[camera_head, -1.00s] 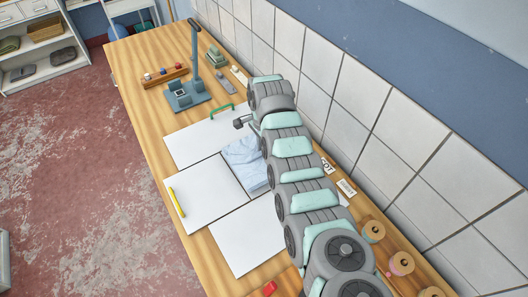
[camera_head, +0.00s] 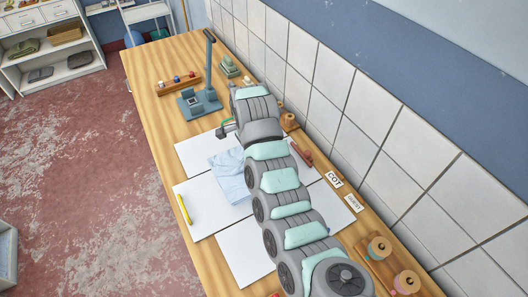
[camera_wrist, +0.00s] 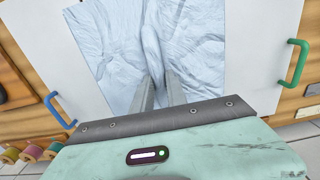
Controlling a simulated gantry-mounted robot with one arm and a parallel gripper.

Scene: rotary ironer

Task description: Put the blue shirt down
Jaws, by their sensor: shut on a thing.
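The blue shirt (camera_head: 231,178) is pale blue and shows in the head view over the white boards, left of my arm. In the wrist view the shirt (camera_wrist: 125,45) spreads out from my gripper (camera_wrist: 160,84). The gripper is shut on a raised fold of it between the two grey fingers. The shirt's far end runs out of the wrist view's top edge. In the head view my arm hides the fingers and part of the shirt. I cannot tell how much of the shirt rests on the boards.
White boards (camera_head: 241,255) lie on the wooden table (camera_head: 150,95). A yellow handle (camera_head: 185,209) is on one; a green handle (camera_wrist: 294,62) and a blue handle (camera_wrist: 60,110) show in the wrist view. A blue-grey stand (camera_head: 200,100) is behind. Thread spools (camera_head: 380,249) stand along the wall.

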